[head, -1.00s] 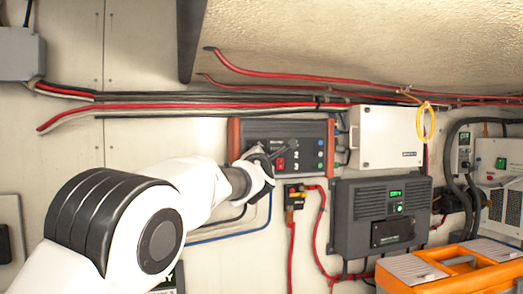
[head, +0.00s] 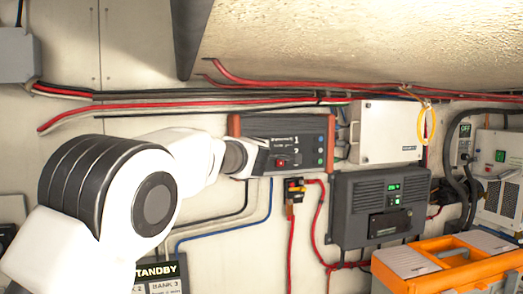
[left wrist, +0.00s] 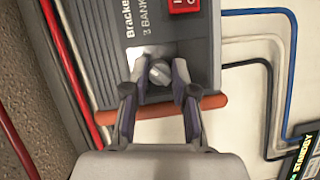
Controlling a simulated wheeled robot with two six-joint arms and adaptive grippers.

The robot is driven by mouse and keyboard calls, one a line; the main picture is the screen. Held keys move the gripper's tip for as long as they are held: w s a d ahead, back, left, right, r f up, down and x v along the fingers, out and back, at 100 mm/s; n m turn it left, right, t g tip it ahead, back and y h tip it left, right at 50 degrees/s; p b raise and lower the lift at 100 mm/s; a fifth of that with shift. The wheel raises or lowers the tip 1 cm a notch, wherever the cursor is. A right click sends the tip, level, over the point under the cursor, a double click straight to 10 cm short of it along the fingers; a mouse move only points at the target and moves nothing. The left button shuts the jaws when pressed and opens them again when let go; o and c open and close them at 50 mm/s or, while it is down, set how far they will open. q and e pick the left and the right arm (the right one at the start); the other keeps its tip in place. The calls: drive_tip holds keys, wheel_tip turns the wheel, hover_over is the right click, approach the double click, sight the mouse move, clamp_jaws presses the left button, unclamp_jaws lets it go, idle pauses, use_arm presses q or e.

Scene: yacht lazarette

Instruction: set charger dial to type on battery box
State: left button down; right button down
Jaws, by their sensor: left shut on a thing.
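The charger (head: 268,127) is a dark grey box with orange end caps, mounted on the wall in the middle of the head view. Its ribbed casing (left wrist: 90,50) and red switch (left wrist: 184,5) show in the left wrist view. The dial (left wrist: 159,71) is a small grey knob near one orange end cap. My left gripper (left wrist: 158,84) is shut on it, one finger on each side. In the head view my left gripper (head: 262,160) partly covers the charger's left end. The battery box label (head: 160,274) reads "STANDBY" and bank names; my arm hides part of it. My right gripper is out of view.
Red and black cables (head: 200,104) run along the wall above. An orange toolbox (head: 445,268) is at lower right.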

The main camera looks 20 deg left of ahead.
use_arm(q)
drive_tip(key=shift+a+r, duration=0.1)
drive_tip(key=shift+r, duration=0.3)
